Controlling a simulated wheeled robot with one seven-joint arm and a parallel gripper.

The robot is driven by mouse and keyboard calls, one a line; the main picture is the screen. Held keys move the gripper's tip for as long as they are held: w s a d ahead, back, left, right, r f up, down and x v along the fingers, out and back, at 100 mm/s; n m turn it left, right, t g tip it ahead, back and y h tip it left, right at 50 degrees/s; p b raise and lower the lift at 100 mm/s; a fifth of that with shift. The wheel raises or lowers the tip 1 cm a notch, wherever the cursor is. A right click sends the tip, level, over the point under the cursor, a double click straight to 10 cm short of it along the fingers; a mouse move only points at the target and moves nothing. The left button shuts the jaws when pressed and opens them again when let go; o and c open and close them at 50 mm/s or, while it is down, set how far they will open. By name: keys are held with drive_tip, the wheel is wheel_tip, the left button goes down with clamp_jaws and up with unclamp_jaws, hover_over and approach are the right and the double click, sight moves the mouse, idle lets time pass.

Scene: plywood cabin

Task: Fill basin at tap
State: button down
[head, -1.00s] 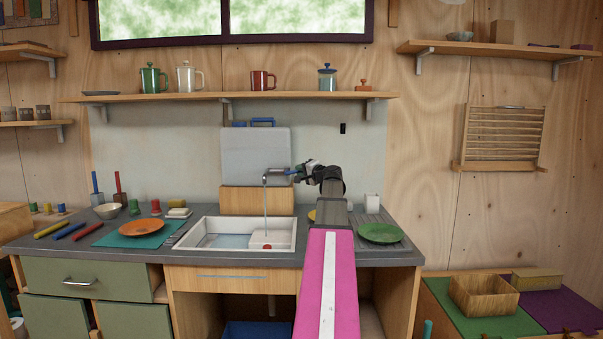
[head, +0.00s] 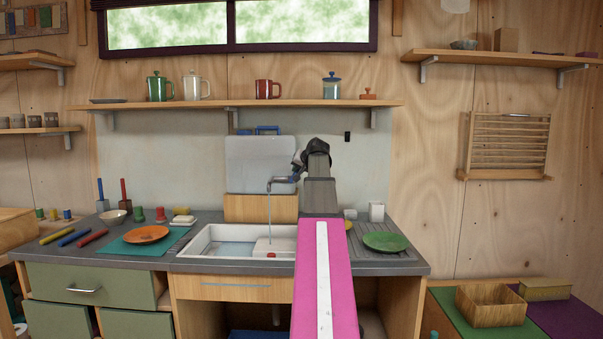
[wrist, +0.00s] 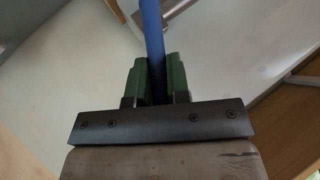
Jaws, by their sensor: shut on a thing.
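The white basin (head: 187,249) is set in the grey counter, with shallow pale water (head: 230,248) in it. A thin stream runs from the tap spout (head: 280,180) down into the basin. My gripper (wrist: 154,70) is shut on a blue bar, seemingly the tap lever (wrist: 152,25), between its green fingers in the wrist view. In the head view my wrist hides most of the lever and fingers. My arm covers the basin's right end.
A green plate (head: 386,242) is on the right drainer, an orange plate (head: 146,234) on the left mat. A shelf with mugs (head: 190,105) runs above.

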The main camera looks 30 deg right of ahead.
drive_tip(key=shift+w+a+r+n+g+h, duration=0.35)
drive_tip(key=shift+w+a+n+g+h, duration=0.1)
drive_tip(key=shift+a+n+g+h, duration=0.25)
drive_tip(key=shift+w+a+n+g+h, duration=0.35)
drive_tip(key=shift+a+n+g+h, duration=0.3)
drive_tip(key=shift+h, duration=0.35)
drive_tip(key=c, duration=1.1)
unclamp_jaws()
drive_tip(key=v, duration=1)
drive_tip(key=shift+s+a+r, duration=0.2)
drive_tip(key=shift+r, duration=0.1)
